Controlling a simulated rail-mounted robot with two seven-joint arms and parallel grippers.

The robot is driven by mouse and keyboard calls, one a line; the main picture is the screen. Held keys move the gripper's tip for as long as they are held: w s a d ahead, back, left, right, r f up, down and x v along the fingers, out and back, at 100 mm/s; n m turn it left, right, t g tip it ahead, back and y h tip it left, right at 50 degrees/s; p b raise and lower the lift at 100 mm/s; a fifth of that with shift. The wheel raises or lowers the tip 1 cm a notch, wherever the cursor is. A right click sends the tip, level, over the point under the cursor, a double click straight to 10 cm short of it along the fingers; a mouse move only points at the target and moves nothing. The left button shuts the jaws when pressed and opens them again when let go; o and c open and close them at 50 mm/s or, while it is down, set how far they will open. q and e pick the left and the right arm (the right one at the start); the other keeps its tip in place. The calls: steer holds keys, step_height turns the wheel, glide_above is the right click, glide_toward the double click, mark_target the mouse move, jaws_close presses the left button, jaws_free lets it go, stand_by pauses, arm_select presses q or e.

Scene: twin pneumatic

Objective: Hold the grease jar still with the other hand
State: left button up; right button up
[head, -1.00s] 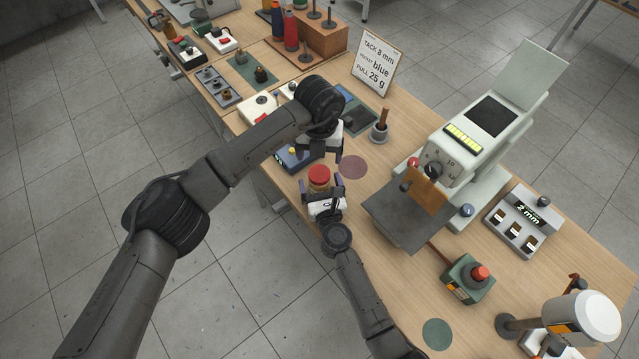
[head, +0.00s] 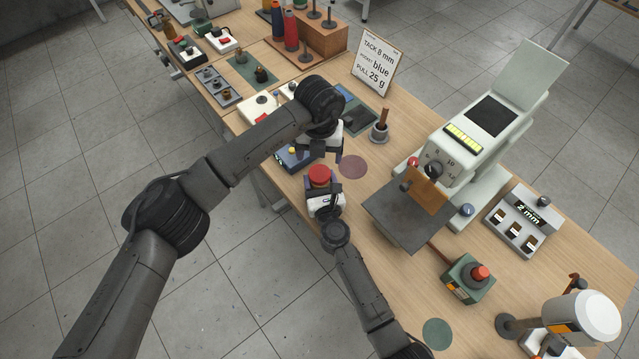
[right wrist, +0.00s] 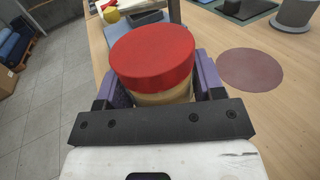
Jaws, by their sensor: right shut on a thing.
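The grease jar has a red lid (head: 319,174) and a yellowish body (right wrist: 160,97). It stands upright near the table's front edge. My right gripper (head: 321,186) is shut on the jar's body, with one purple finger on each side just below the lid, as the right wrist view (right wrist: 160,92) shows. My left gripper (head: 318,148) is beyond the jar, apart from it, beside a small blue device. Its fingertips are mostly hidden by its own wrist, so its opening is unclear.
The blue device (head: 293,160) with a yellow knob is close to the left gripper. A flat mauve disc (head: 353,167) lies right of the jar. A large pale machine with a dark plate (head: 407,217) stands further right. A grey pot (head: 379,134) holds a brown handle.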

mark_target(320, 173)
arm_select(q)
steer(key=shift+f, duration=0.1)
arm_select(e)
steer(key=c, duration=0.7)
arm_select(q)
steer(key=shift+m, duration=0.3)
arm_select(e)
jaws_close()
arm_select(q)
steer(key=m, duration=1.3)
steer(key=shift+m, duration=0.3)
steer(key=m, duration=1.6)
steer(key=shift+m, duration=0.4)
steer(key=shift+f, duration=0.3)
steer(key=shift+m, duration=0.3)
steer(key=shift+f, duration=3.65)
